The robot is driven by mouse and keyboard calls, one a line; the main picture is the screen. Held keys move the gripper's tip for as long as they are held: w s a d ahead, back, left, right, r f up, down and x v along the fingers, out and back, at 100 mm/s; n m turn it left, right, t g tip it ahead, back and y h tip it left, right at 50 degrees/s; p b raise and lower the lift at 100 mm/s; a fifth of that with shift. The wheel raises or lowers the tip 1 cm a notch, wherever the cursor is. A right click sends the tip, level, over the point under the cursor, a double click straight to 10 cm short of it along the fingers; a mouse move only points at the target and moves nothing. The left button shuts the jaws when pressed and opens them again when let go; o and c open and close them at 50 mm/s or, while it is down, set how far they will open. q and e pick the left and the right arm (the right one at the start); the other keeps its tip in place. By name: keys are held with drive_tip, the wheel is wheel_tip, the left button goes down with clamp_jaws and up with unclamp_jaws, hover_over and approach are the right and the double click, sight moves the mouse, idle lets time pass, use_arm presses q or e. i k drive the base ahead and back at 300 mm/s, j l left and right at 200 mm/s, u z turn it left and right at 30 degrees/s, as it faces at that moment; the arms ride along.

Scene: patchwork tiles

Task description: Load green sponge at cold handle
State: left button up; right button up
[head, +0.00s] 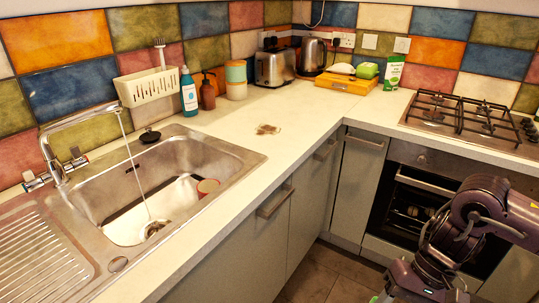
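A rounded light-green thing (367,70), which looks like the green sponge, sits on a yellow-orange wooden board (345,85) at the back corner of the counter. The chrome tap (80,118) stands at the left of the sink and water runs from its spout. It has one handle (35,182) on the left and another (75,163) on the right; I cannot tell which is cold. My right arm shows at the lower right in front of the oven, but its fingertips are not visible. My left gripper is out of view.
The steel sink (185,160) holds a white flat piece (120,226) and a round reddish-brown thing (207,187). A toaster (274,67), kettle (312,55), bottles and a white caddy (148,86) line the wall. A brown stain (267,129) marks otherwise clear counter. The gas hob (480,118) is at right.

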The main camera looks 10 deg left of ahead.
sight(31, 184)
drive_tip(key=i+l+u, duration=0.15)
drive_tip(key=u, duration=0.2)
drive_tip(key=i+l+u, duration=0.2)
drive_tip(key=u, duration=0.15)
drive_tip(key=i+l+u, duration=0.1)
drive_tip(key=l+u, duration=0.15)
drive_tip(key=u, duration=0.15)
